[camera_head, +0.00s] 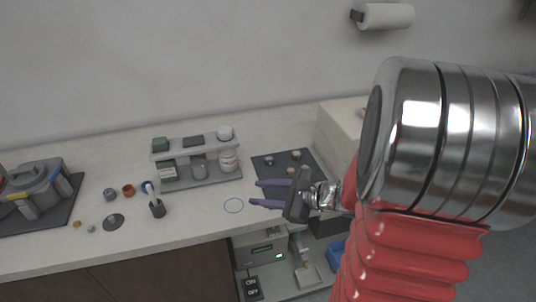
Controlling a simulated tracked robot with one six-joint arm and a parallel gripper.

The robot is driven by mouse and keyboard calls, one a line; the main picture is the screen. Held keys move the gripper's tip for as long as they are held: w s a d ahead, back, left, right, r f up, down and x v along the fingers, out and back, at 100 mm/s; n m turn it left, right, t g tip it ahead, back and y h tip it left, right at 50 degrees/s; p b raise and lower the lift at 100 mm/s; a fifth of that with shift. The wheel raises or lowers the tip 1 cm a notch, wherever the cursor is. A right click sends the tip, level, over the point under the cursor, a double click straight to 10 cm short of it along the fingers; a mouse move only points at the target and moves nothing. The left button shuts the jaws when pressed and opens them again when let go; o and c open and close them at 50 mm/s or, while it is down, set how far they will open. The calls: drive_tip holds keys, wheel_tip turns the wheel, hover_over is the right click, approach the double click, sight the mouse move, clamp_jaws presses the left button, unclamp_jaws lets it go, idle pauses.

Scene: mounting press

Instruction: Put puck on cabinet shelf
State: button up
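My gripper (255,193) reaches in from the right over the counter. Its two purple fingers are apart, and nothing shows between them. Several small round pieces lie on a dark mat behind the gripper: a purple one (269,160), a tan one (295,155) and an orange-brown one (291,170). I cannot tell which one is the puck. Below the counter's front edge, an open cabinet shows a grey shelf (285,291), partly hidden by my arm. A grey two-level rack (215,178) stands on the counter with jars and small boxes.
A grey press-like machine (35,187) stands far left, near loose rings and a cup (157,208). In the cabinet are a machine with a display (262,250) and a blue bin (337,252). A pale box (341,130) stands behind.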

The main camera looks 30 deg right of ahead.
drive_tip(key=d+f+m+t+h, duration=0.1)
drive_tip(key=d+f+m+h, duration=0.1)
drive_tip(key=d, duration=0.4)
drive_tip(key=s+d+f+m+t+h, duration=0.1)
drive_tip(key=d+f+m+h, duration=0.1)
drive_tip(key=d+m, duration=0.3)
drive_tip(key=d+f+m+t+h, duration=0.1)
drive_tip(key=d+f+m+h, duration=0.1)
drive_tip(key=d, duration=0.5)
drive_tip(key=shift+s+d+f+m+h, duration=0.1)
drive_tip(key=shift+s+d+m+h, duration=0.15)
drive_tip(key=shift+m, duration=0.35)
drive_tip(key=shift+s+f+m+h, duration=0.15)
drive_tip(key=shift+m+h, duration=0.2)
drive_tip(key=shift+m, duration=0.25)
drive_tip(key=shift+r, duration=0.1)
